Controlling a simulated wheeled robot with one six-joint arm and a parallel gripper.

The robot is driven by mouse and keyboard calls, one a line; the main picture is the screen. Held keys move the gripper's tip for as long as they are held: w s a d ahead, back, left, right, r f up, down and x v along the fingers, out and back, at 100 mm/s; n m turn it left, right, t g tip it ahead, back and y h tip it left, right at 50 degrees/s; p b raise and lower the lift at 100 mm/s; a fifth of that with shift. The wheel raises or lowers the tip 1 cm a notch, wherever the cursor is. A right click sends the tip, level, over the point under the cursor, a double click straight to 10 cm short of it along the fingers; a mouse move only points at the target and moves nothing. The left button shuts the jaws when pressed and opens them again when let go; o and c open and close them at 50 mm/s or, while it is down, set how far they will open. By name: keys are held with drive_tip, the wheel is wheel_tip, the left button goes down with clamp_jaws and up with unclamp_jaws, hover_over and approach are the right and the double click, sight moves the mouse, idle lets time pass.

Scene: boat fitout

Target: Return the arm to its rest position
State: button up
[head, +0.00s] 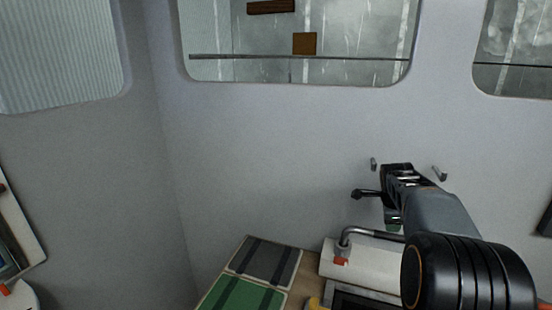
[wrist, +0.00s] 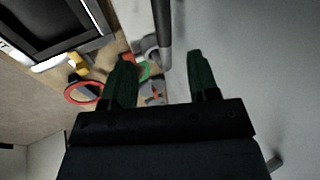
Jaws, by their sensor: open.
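My gripper (wrist: 163,75) shows in the wrist view with its two dark green fingers apart and nothing between them. The bench surface with small items lies beyond the fingers, apart from them. In the head view my arm reaches in from the lower right toward the grey wall. The gripper end is near the wall there, and its fingers are mostly hidden behind the wrist.
Two metal pegs (head: 439,173) stick out of the wall beside my arm. Below are a white unit with a curved pipe (head: 372,236), a grey mat (head: 264,262) and a green mat (head: 240,294). A red ring (wrist: 84,93) lies on the bench.

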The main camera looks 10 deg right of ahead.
drive_tip(key=s+a+f+n+y, duration=0.1)
drive_tip(key=s+a+f+n, duration=0.1)
drive_tip(key=s+a+n, duration=0.9)
drive_tip(key=s+a+f+n+y, duration=0.2)
drive_tip(key=s+a+f+n, duration=0.1)
drive_tip(key=s+a+n, duration=0.7)
drive_tip(key=shift+s+a+n+t+y, duration=0.35)
drive_tip(key=shift+a+n, duration=0.55)
drive_tip(key=shift+a, duration=0.3)
drive_tip(key=shift+f, duration=0.15)
